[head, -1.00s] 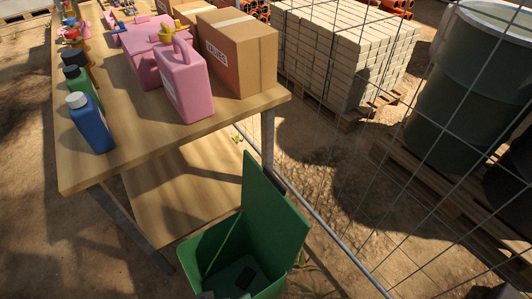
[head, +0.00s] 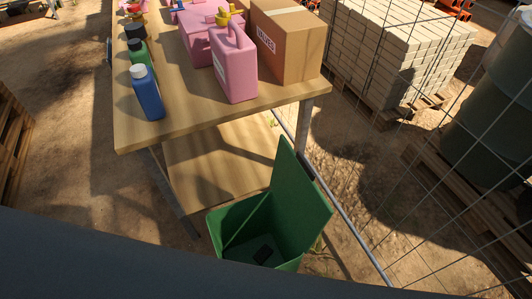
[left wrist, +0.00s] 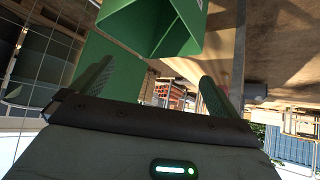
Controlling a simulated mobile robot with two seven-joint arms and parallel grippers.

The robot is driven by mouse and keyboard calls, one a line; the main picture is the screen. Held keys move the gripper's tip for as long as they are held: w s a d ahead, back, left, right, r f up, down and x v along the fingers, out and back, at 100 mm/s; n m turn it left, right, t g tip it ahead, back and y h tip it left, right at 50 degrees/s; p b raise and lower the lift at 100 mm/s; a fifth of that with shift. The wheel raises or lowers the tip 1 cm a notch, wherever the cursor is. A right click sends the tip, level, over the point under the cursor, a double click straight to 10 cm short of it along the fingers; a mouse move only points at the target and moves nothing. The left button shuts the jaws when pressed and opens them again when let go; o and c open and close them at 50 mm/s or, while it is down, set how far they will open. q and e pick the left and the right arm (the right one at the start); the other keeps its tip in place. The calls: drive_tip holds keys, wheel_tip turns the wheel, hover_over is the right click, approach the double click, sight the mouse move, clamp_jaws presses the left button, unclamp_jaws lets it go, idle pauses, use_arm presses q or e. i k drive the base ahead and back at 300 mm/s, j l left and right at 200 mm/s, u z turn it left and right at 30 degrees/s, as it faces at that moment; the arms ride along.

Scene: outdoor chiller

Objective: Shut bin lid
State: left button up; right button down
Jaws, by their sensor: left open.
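The green bin (head: 236,218) stands on the ground just past the near end of the table. Its green lid (head: 298,200) is open and stands up, tilted, along the bin's right side. In the left wrist view, the bin (left wrist: 150,18) shows at the top, and a green panel, apparently the lid (left wrist: 122,65), shows behind and beside the left finger. My left gripper (left wrist: 152,86) is open, with nothing seen held; contact with the lid cannot be told. My right gripper is in neither view.
The wooden table (head: 180,125) holds a blue bottle (head: 148,95), a pink jug (head: 234,65) and a cardboard box (head: 287,42). A wire fence (head: 400,130) runs close on the bin's right. A dark part of my arm crosses the bottom of the head view.

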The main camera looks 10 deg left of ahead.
sight(306, 209)
drive_tip(key=k+l, duration=0.15)
drive_tip(key=k, duration=0.25)
drive_tip(key=k+l, duration=0.2)
drive_tip(key=k, duration=0.25)
drive_tip(key=k+l, duration=0.15)
drive_tip(key=k, duration=0.25)
drive_tip(key=k+l, duration=0.2)
drive_tip(key=k, duration=0.25)
